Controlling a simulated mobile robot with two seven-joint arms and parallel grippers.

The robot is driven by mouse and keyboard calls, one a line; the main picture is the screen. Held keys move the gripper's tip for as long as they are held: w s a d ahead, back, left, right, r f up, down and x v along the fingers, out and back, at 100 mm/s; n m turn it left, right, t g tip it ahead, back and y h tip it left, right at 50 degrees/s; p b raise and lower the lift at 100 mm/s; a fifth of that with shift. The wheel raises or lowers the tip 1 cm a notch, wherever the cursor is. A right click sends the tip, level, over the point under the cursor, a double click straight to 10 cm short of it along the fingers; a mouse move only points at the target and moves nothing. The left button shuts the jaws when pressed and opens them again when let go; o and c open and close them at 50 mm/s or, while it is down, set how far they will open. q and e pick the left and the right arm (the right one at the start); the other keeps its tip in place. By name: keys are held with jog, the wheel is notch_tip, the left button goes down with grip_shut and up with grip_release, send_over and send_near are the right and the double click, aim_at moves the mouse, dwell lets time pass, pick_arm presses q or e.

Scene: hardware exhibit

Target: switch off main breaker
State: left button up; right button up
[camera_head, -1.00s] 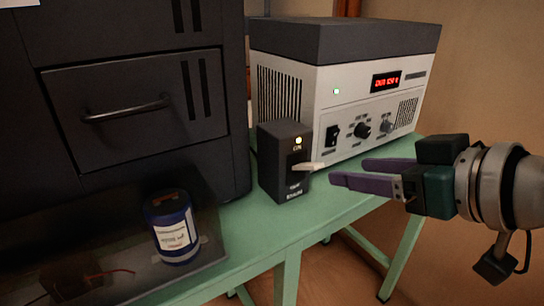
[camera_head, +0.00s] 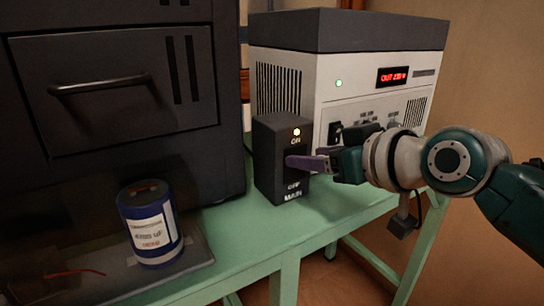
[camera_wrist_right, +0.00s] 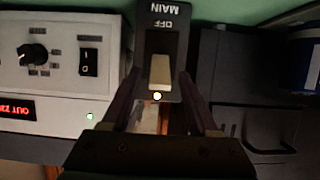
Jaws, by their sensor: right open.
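The main breaker (camera_head: 268,160) is a dark upright box on the green table, marked ON, OFF and MAIN, with a lit yellowish lamp by ON. My right gripper (camera_head: 302,162) is at its front face, its purple fingers hiding the lever in the head view. In the right wrist view, which is upside down, the pale lever (camera_wrist_right: 160,70) lies between the open fingers, towards the lamp end of its slot. I cannot tell whether a finger touches it. My left gripper is not in view.
A grey-white power unit (camera_head: 290,55) with a red display and green lamp stands behind the breaker. A dark drawer cabinet (camera_head: 100,160) is at left. A blue can (camera_head: 152,225) stands on a dark tray at front left. The green tabletop (camera_head: 255,235) before the breaker is clear.

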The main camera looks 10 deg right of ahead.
jog(key=shift+w, duration=0.1)
grip_shut()
dwell(0.4)
dwell(1.0)
